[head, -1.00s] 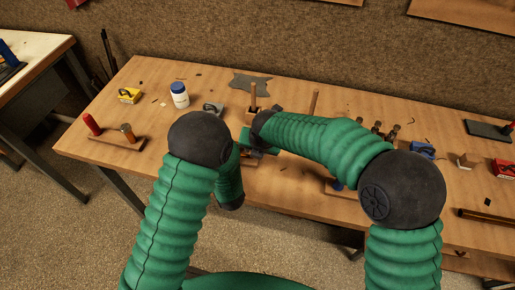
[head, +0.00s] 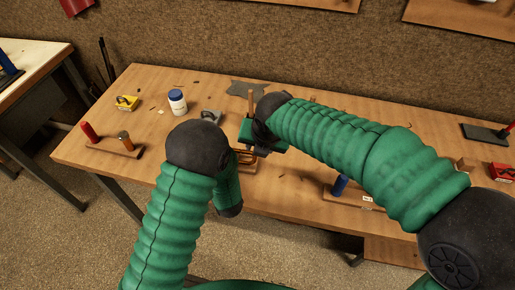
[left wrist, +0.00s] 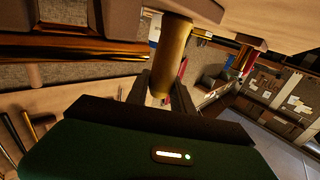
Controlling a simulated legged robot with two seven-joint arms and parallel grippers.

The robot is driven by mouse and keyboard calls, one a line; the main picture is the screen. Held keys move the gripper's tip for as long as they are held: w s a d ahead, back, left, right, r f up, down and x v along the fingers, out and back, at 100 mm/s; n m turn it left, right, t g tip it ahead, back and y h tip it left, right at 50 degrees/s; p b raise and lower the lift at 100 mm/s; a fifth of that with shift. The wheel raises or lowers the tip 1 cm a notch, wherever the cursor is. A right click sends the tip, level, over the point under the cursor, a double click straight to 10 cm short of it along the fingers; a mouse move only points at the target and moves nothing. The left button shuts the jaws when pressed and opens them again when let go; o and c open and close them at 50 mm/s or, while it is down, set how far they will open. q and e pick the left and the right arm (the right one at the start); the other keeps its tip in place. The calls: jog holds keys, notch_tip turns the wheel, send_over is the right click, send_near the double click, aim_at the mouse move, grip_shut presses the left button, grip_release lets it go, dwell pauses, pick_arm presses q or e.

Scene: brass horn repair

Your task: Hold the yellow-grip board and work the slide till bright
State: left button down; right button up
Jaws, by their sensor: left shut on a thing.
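The yellow-grip board (head: 127,102) sits on the far left of the bench, apart from both grippers. In the left wrist view my left gripper (left wrist: 161,86) is shut on an upright-looking brass cylinder (left wrist: 173,50). In the head view that gripper is hidden behind my own left elbow. Long brass tubes (left wrist: 65,47), perhaps the slide, run across the left of the wrist view. A little brass (head: 245,157) shows in the head view beside my right gripper (head: 262,149). That gripper is low over the bench's middle. Its fingers are too dark and small to read.
A white blue-lidded jar (head: 177,102) and a grey-grip block (head: 211,116) stand left of centre. A wooden stand (head: 115,147) holds a red handle and a brass piece. A red-grip block (head: 503,171) is at far right. My right arm covers much of the bench's right half.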

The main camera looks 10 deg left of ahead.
pick_arm(q)
jog(key=c, duration=1)
grip_release()
